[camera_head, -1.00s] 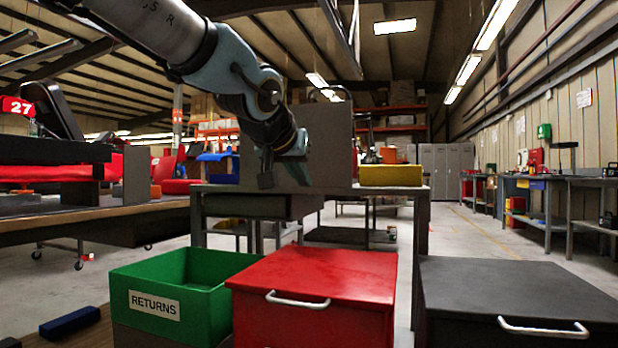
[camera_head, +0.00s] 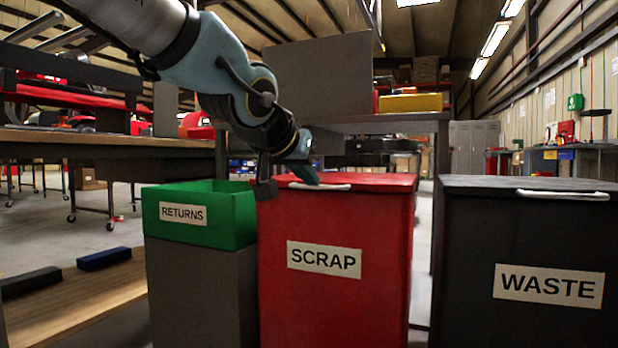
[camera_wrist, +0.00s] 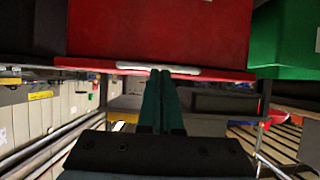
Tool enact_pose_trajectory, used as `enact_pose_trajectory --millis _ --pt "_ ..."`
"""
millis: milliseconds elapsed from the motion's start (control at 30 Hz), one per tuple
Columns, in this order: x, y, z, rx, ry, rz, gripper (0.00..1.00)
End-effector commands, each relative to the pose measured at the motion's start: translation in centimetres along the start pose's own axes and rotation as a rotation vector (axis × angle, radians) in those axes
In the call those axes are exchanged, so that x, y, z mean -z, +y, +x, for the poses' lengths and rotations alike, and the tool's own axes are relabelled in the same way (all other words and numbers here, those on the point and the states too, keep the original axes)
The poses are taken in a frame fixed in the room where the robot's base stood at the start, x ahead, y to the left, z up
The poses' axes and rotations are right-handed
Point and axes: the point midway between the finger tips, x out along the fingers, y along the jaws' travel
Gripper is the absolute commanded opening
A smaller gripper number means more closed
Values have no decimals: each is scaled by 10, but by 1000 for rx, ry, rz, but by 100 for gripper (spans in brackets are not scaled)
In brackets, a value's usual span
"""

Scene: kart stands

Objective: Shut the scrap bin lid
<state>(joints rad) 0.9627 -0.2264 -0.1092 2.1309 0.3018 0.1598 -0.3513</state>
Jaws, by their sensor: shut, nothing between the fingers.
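The red scrap bin (camera_head: 335,265) stands in the middle of the head view with a "SCRAP" label on its front. Its red lid (camera_head: 375,181) lies flat on the bin's top and looks shut, with a pale bar handle (camera_head: 320,187) along the front edge. My gripper (camera_head: 304,174) points down at the left part of the lid, by the handle. In the wrist view, which is upside down, my gripper (camera_wrist: 160,74) has its teal fingers together with nothing between them. Their tips overlap the handle (camera_wrist: 158,68); I cannot tell whether they touch.
The green returns bin (camera_head: 205,229), open on top, stands close on the left. The black waste bin (camera_head: 480,240) with its lid down stands on the right, across a narrow gap. A grey table (camera_head: 420,119) is behind. A wooden bench (camera_head: 85,290) is at lower left.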

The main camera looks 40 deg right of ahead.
Motion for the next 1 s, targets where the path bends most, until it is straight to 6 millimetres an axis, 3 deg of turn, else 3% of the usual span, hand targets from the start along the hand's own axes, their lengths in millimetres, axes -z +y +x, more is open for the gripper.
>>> enact_pose_trajectory --millis 33,100,667,767,1000 --pt "-22 -1 10 4 -35 -1 0" --pt "-26 -1 12 4 -41 -1 0" --pt "-31 -1 14 4 -44 -2 0" --pt "-29 -1 10 4 -41 -2 0" --pt "-15 -1 -23 5 -21 -2 0"
